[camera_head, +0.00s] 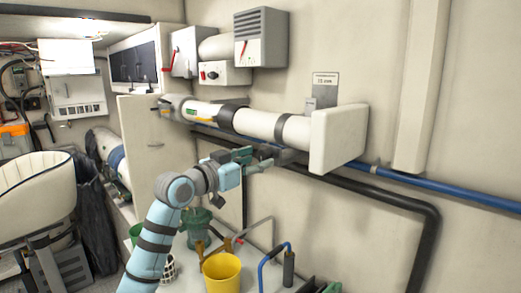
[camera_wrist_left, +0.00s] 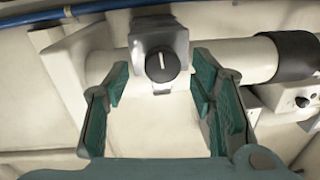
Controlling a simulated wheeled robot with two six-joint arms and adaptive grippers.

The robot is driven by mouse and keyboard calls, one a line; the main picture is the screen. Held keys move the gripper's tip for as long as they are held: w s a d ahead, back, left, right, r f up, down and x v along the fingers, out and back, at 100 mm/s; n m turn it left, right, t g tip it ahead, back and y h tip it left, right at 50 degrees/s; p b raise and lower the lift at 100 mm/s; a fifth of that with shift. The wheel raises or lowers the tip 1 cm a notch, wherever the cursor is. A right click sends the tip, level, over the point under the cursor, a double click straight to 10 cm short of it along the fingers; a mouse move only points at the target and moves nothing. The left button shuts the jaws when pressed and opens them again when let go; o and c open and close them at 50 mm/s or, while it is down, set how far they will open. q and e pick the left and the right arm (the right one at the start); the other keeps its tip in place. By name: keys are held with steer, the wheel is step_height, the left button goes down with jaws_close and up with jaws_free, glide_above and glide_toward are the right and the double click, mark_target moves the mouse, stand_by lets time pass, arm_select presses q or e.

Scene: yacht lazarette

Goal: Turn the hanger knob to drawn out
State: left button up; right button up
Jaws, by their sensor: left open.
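The hanger knob (camera_wrist_left: 162,66) is a round black knob with a white pointer line. In the left wrist view it sits on a grey block (camera_wrist_left: 158,37) on a pale pipe, and its line points nearly straight up the picture. My left gripper (camera_wrist_left: 158,92) is open, its green fingers on either side of the knob and apart from it. In the head view my left gripper (camera_head: 258,158) is just below the white pipe (camera_head: 258,124); I cannot make out the knob there. A green and dark piece at the bottom edge may be my right gripper (camera_head: 320,286), mostly cut off.
A blue pipe (camera_head: 440,188) and a black pipe (camera_head: 385,197) run along the wall by the gripper. A pale end plate (camera_head: 338,140) stands to its right. A yellow bucket (camera_head: 222,273) and a green pump-like fitting (camera_head: 196,226) stand below.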

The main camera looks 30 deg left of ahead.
arm_select(q)
steer(key=shift+x, duration=1.05)
steer(key=shift+a, duration=0.1)
steer(key=c, duration=1.1)
steer(key=shift+m+p, duration=0.4)
steer(key=shift+m, duration=0.1)
steer(key=shift+c, duration=0.2)
steer(key=o, duration=1.1)
steer(key=shift+o, duration=0.2)
